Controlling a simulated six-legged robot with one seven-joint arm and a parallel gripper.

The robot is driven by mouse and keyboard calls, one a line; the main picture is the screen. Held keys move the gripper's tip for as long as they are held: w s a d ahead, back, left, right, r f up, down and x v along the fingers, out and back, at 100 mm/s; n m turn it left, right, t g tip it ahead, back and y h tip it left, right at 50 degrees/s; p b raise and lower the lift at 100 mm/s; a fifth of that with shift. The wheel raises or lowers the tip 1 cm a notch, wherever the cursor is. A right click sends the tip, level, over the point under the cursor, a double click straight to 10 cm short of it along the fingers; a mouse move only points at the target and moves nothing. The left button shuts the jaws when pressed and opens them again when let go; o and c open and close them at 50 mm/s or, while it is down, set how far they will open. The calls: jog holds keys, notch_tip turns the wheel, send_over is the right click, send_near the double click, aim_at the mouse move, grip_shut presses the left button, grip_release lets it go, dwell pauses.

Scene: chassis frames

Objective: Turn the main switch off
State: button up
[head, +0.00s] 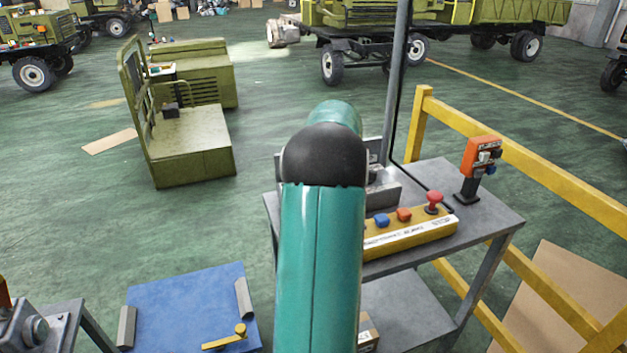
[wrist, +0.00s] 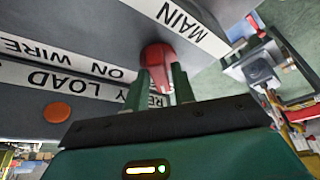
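In the wrist view, the red handle of the main switch (wrist: 158,53) stands out from a grey panel beside a white label reading MAIN. My gripper (wrist: 161,72) has its two dark green fingers on either side of this handle, and the red part fills the gap between them. The fingers look closed on it. In the head view, my teal arm with its black joint hides the gripper and the switch, so the handle's exact angle is hard to tell.
An orange-red round button or lamp (wrist: 57,112) is on the panel near the gripper. The head view shows a yellow control box (head: 410,238) and an orange device (head: 481,157) on a grey cart (head: 489,218). A yellow railing (head: 545,172) runs along the right.

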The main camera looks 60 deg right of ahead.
jog(key=shift+o, duration=0.9)
jog(key=v, duration=1.4)
jog(key=shift+f, duration=0.1)
